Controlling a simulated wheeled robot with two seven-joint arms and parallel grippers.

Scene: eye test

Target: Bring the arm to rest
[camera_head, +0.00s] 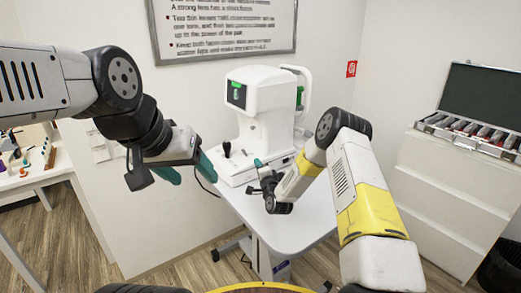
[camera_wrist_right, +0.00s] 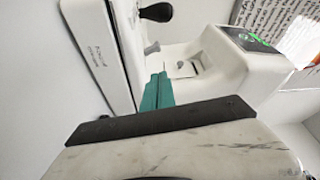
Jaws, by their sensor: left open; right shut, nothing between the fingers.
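My left gripper (camera_head: 188,171) is in the head view, in front of the white wall and left of the eye-test machine. Its two teal fingers are spread apart with nothing between them. My right gripper (camera_head: 258,163) is close to the near side of the white eye-test machine (camera_head: 258,125). In the right wrist view its teal fingers (camera_wrist_right: 158,92) are together and empty, pointing towards the machine (camera_wrist_right: 205,60). Whether they touch the machine is unclear.
The machine, with a black joystick (camera_head: 226,149), stands on a white table (camera_head: 290,232). A white drawer cabinet (camera_head: 440,190) at right bears an open lens case (camera_head: 470,130). Another table (camera_head: 40,180) with small items is at far left. A framed text board (camera_head: 225,25) hangs behind.

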